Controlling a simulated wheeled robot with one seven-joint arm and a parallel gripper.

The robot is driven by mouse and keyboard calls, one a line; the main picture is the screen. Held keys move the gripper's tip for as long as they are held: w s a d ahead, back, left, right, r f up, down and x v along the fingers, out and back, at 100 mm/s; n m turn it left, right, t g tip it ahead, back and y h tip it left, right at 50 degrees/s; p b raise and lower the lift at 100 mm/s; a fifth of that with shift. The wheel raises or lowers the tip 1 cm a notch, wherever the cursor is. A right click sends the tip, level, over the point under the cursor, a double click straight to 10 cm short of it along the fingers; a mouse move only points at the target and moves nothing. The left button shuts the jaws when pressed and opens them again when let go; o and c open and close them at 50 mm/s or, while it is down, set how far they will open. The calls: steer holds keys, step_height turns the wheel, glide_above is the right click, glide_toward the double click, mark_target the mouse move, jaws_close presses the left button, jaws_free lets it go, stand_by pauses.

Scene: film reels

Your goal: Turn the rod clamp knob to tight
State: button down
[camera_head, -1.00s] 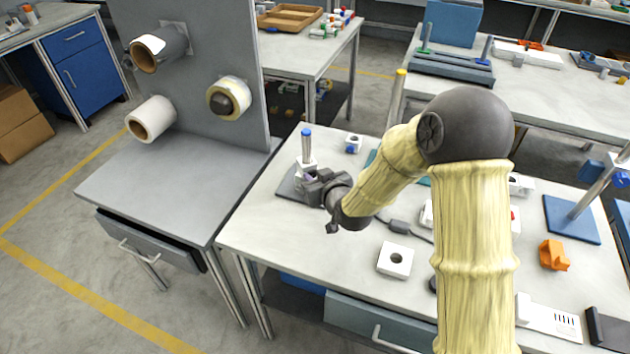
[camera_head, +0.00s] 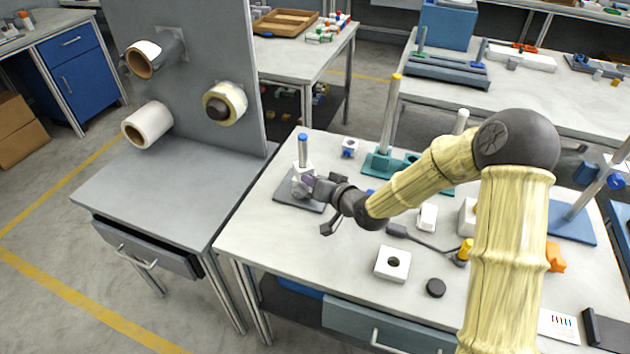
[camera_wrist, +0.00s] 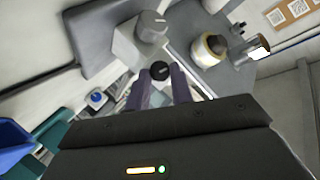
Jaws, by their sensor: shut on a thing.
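The rod clamp is a pale block (camera_head: 302,171) on an upright rod with a blue top (camera_head: 303,148), standing on a dark base plate (camera_head: 284,198). My gripper (camera_head: 305,183) reaches it from the right, at clamp height. In the wrist view, a dark round knob with a white mark (camera_wrist: 161,70) sits between the purple-grey fingertips (camera_wrist: 160,80), which are shut on it. A pale block with a grey cylinder (camera_wrist: 152,24) shows beyond the fingertips. The knob is mostly hidden by my fingers in the head view; I cannot read its setting.
A small block with a blue knob (camera_head: 349,147) stands behind the clamp, and a teal stand with a yellow-topped rod (camera_head: 385,150) to its right. A grey panel with film reels (camera_head: 224,104) rises to the left.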

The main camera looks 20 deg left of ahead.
steer(key=c, duration=1.5)
jaws_free()
steer(key=v, duration=1.7)
steer(key=shift+d+b, duration=0.15)
steer(key=shift+b, duration=0.3)
steer(key=shift+s+r, duration=0.1)
